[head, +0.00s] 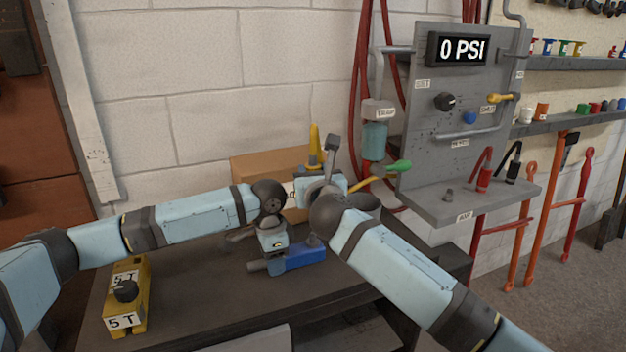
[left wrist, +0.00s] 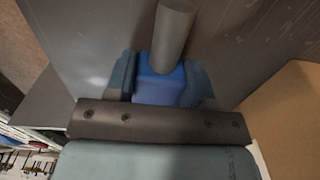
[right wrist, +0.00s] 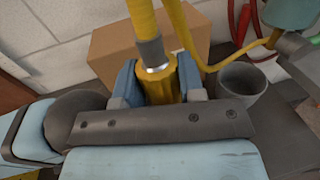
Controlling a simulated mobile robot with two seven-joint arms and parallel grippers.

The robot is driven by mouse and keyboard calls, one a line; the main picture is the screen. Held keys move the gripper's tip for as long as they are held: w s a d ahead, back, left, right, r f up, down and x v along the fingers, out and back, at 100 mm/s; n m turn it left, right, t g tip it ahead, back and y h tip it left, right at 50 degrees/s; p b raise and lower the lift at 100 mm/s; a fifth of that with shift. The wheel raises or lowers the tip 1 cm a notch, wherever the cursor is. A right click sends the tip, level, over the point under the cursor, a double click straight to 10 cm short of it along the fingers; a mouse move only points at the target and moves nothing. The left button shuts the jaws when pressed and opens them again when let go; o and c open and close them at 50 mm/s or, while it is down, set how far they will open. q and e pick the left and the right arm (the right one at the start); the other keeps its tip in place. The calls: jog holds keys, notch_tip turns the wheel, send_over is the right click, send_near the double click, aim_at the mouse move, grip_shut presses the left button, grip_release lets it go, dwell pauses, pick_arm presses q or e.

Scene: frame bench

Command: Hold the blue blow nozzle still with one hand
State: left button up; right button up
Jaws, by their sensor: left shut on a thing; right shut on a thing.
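The blue blow nozzle (head: 302,257) is low over the dark bench, with a grey cylindrical end pointing left. My left gripper (head: 277,262) is shut on it. In the left wrist view, the blue body (left wrist: 160,88) sits between both fingers (left wrist: 160,75), with its grey cylinder (left wrist: 174,35) reaching away. My right gripper (head: 316,172) is higher and farther back, shut on a yellow fitting (head: 314,142). In the right wrist view, the fitting (right wrist: 160,86) is between the fingers (right wrist: 160,80), with a grey collar and yellow hose above. My arms hide part of the nozzle's surroundings.
A cardboard box (head: 262,166) stands behind the grippers. A grey cup (head: 366,203) is close to the right gripper. A yellow "5 T" block (head: 126,300) is at the bench's left. A grey panel (head: 460,110) showing 0 PSI stands right. The front of the bench (head: 200,312) is mostly clear.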

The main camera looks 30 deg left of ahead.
jog(key=shift+r, duration=1.05)
pick_arm(q)
jog(key=o, duration=1.2)
jog(key=shift+r, duration=0.1)
notch_tip(320, 180, up, 12)
jog(key=shift+f, duration=0.1)
